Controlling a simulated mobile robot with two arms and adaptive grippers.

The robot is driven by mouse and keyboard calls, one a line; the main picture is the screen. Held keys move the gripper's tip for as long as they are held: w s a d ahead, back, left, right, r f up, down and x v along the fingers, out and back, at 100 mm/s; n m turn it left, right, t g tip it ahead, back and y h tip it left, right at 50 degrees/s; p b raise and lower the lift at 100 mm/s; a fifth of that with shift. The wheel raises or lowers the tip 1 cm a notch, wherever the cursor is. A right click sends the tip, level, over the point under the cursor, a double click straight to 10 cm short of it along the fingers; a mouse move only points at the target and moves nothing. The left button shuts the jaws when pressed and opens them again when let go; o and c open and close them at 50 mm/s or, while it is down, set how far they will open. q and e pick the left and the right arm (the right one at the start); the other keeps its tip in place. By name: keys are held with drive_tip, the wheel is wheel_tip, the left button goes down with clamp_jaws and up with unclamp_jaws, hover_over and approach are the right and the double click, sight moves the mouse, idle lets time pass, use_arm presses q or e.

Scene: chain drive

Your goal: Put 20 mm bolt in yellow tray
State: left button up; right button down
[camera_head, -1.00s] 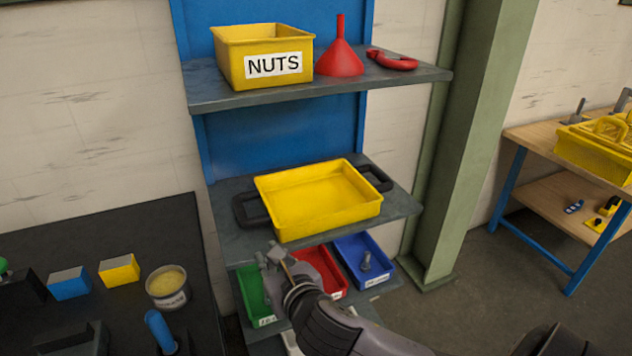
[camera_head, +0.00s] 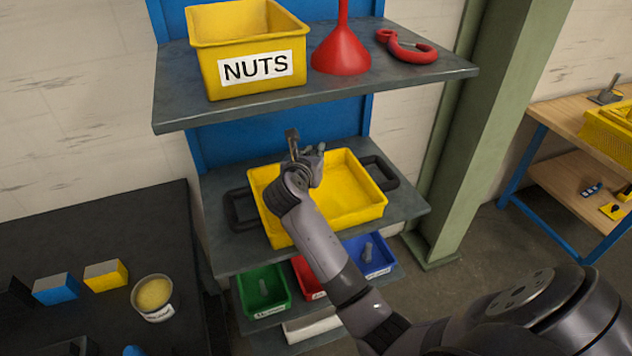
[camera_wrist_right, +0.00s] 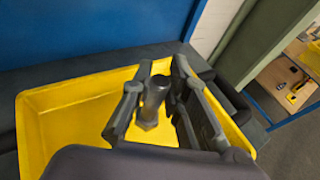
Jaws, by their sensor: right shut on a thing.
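The yellow tray (camera_head: 362,207) with black side handles sits on the middle shelf. My right gripper (camera_head: 306,152) is over the left back part of the tray. In the right wrist view, my right gripper (camera_wrist_right: 154,92) is shut on a dark grey bolt (camera_wrist_right: 152,104), which stands about upright between the fingers with the yellow tray (camera_wrist_right: 62,98) behind and below. The bolt is hard to make out in the head view, and its length cannot be read. My left gripper is not in view.
Below are green (camera_head: 251,297), red (camera_head: 305,276) and blue (camera_head: 382,262) bins. A dark table (camera_head: 90,227) stands left.

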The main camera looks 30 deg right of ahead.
wheel_tip(320, 180, down, 4)
drive_tip(key=shift+s+a+r, duration=0.15)
drive_tip(key=shift+r, duration=0.1)
drive_tip(key=shift+f, duration=1.95)
drive_tip(key=shift+f, duration=0.15)
drive_tip(key=c, duration=1.6)
unclamp_jaws()
drive_tip(key=shift+o, duration=0.2)
drive_tip(key=b+v, duration=0.1)
drive_tip(key=v, duration=1.1)
